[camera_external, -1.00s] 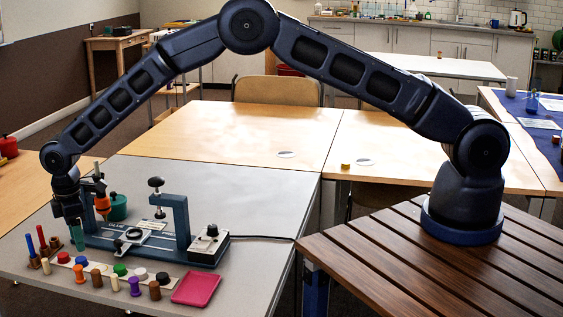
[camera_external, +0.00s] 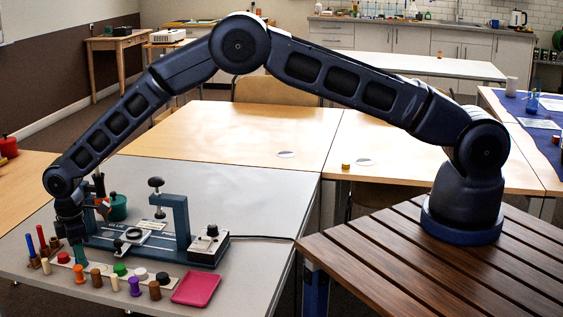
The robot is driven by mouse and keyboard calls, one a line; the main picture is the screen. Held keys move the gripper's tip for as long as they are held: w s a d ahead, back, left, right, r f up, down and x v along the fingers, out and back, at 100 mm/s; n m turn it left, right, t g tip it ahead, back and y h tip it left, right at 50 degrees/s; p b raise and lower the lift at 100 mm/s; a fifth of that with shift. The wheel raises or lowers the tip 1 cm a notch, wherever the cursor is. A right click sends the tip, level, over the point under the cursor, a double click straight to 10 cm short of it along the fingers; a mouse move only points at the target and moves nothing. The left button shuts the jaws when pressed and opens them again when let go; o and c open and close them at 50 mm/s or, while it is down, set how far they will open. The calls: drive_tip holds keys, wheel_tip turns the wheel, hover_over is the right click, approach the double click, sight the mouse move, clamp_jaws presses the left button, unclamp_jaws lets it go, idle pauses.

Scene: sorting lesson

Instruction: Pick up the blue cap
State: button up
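A small dark blue cap (camera_external: 83,262) sits in the row of caps on the pale strip, just right of the red cap (camera_external: 64,257). My gripper (camera_external: 80,253) points straight down over this spot, and its teal fingertips are at or just above the blue cap. The fingers cover part of the cap. I cannot tell whether they touch it or how far apart they are.
Green (camera_external: 120,269), white (camera_external: 141,273) and black (camera_external: 162,278) caps continue the row. Several coloured pegs stand in front, with a purple one (camera_external: 134,287). A pink tray (camera_external: 196,288) lies right. A blue clamp frame (camera_external: 182,222) stands close behind my gripper.

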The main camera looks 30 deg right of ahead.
drive_tip(key=shift+c, duration=0.7)
